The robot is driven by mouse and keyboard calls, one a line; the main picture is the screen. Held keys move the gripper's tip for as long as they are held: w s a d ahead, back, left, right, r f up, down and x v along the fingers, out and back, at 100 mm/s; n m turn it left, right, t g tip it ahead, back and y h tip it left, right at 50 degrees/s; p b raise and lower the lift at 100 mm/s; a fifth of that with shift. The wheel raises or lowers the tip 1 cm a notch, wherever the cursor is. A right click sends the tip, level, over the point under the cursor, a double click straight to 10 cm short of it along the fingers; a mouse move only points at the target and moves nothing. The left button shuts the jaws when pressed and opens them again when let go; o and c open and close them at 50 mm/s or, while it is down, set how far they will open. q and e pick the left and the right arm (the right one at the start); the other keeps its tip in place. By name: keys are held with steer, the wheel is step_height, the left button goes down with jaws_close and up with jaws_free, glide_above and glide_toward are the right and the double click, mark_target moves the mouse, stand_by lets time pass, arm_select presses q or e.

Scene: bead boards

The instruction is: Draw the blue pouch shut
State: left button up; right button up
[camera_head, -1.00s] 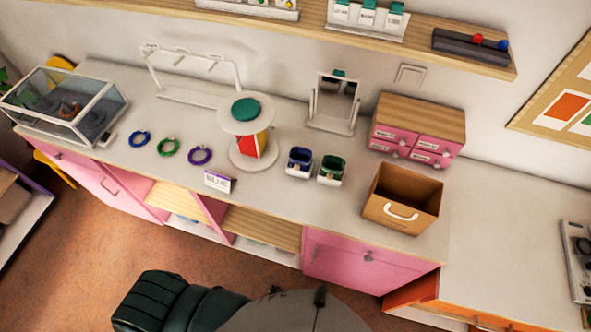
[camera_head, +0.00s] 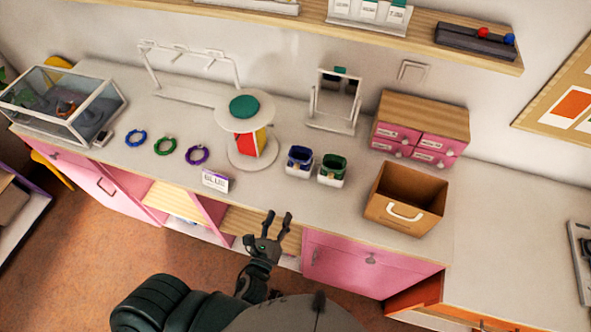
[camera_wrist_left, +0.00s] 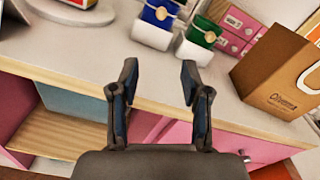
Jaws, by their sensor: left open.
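The blue pouch (camera_head: 299,158) stands upright in a white holder on the counter, left of the green pouch (camera_head: 332,168). Its top looks open in the head view. In the left wrist view the blue pouch (camera_wrist_left: 160,14) is at the top, with a round tan bead or toggle on its front. My left gripper (camera_head: 278,222) is open and empty, in front of the counter's front edge and apart from the pouch. Its two fingers (camera_wrist_left: 158,85) show spread in the left wrist view. My right gripper is not in view.
A round display stand (camera_head: 247,125) is to the left. A small sign (camera_head: 216,180) stands near the front edge. Counter before the pouches is clear.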

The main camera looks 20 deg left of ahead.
arm_select(q)
steer(key=r, duration=0.2)
steer(key=p, duration=0.3)
glide_toward(295, 169)
steer(key=shift+m, duration=0.3)
steer(key=w, duration=1)
steer(key=shift+d+f, duration=0.1)
steer(key=shift+d, duration=0.15)
steer(key=shift+s, duration=0.1)
jaws_close()
